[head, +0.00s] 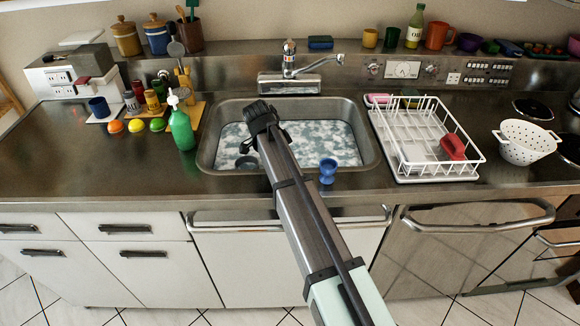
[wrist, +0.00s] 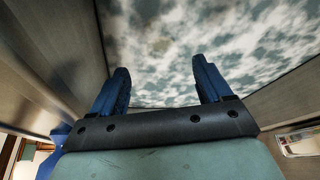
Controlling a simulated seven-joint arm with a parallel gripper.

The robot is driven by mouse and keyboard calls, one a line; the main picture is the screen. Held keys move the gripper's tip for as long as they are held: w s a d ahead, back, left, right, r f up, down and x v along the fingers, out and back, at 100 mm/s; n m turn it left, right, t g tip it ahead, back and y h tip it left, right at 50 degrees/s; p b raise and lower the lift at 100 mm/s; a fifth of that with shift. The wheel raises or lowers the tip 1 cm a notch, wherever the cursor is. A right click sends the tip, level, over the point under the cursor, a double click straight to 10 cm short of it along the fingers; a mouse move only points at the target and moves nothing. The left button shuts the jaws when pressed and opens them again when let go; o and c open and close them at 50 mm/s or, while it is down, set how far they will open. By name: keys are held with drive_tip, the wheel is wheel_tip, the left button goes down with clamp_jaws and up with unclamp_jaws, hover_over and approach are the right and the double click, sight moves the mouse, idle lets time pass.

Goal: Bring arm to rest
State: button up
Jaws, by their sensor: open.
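My arm reaches from the bottom of the head view up over the front edge of the sink (head: 365,140). My gripper (head: 245,146) is over the left part of the basin, above cloudy, foamy water (head: 325,140). In the wrist view my gripper (wrist: 165,85) has its two blue fingers spread apart, with nothing between them but the foamy water surface (wrist: 190,40) beyond. A dark round thing (head: 247,162) shows in the water just below the gripper; I cannot tell what it is.
A blue egg cup (head: 328,170) stands on the sink's front rim, right of my arm. A green soap bottle (head: 181,125) stands left of the basin. A white dish rack (head: 408,165) with a red item (head: 453,146) is to the right, beside a white colander (head: 522,144). The tap (head: 290,65) is behind.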

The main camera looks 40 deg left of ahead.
drive_tip(key=shift+s+a+r, duration=0.1)
drive_tip(key=shift+s+r, duration=0.15)
drive_tip(key=shift+r, duration=0.4)
